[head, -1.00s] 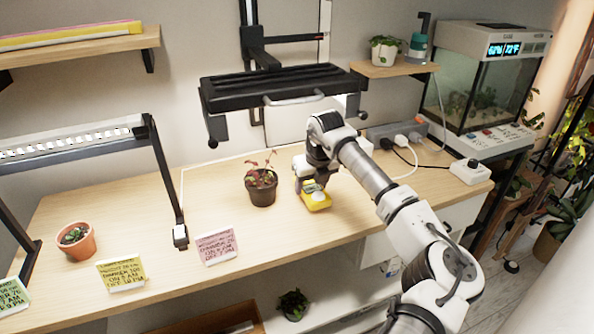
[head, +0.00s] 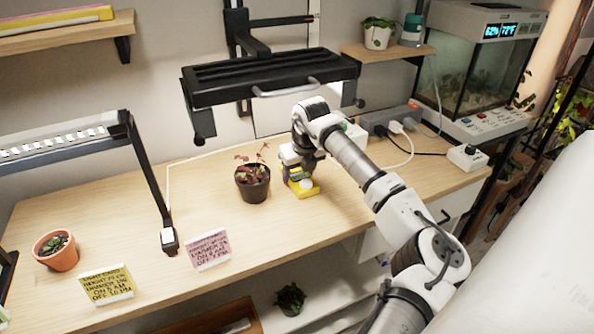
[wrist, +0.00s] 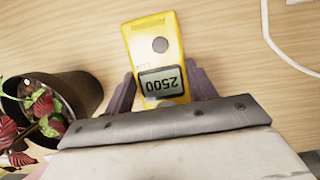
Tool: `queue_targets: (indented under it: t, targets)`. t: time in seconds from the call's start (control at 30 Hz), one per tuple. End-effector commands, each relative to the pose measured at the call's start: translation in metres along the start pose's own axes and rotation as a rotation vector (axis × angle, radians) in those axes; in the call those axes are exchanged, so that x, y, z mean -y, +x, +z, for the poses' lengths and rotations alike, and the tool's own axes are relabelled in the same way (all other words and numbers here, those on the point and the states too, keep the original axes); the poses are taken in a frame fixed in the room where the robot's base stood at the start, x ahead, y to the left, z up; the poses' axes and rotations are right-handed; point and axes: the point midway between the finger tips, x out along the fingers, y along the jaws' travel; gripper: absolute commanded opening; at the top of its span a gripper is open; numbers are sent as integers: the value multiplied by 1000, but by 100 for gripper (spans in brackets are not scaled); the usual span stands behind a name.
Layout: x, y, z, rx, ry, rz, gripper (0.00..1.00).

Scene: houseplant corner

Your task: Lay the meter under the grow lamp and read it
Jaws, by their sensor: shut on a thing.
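The yellow light meter (head: 304,189) lies on the wooden bench, just right of a dark pot with a red-leaved plant (head: 252,182).
A white-strip lamp (head: 60,143) stands at left over a terracotta pot (head: 55,250). Yellow (head: 107,285) and pink (head: 208,249) cards stand along the front. A power strip (head: 390,120) with cables lies at the back right. The bench front-centre is clear.

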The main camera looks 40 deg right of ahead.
Motion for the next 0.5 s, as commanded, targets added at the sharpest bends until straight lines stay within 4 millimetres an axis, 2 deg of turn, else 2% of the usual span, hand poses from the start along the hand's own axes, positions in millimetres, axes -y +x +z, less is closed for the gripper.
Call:
queue_targets:
  t: [0.07, 0.1, 0.23, 0.5]
  targets:
    - [0, 3, -1, 0, 0, 0, 29]
    - [0, 2, 0, 0, 0, 0, 61]
    - [0, 2, 0, 0, 0, 0, 78]
    - [0, 1, 0, 0, 0, 0, 78]
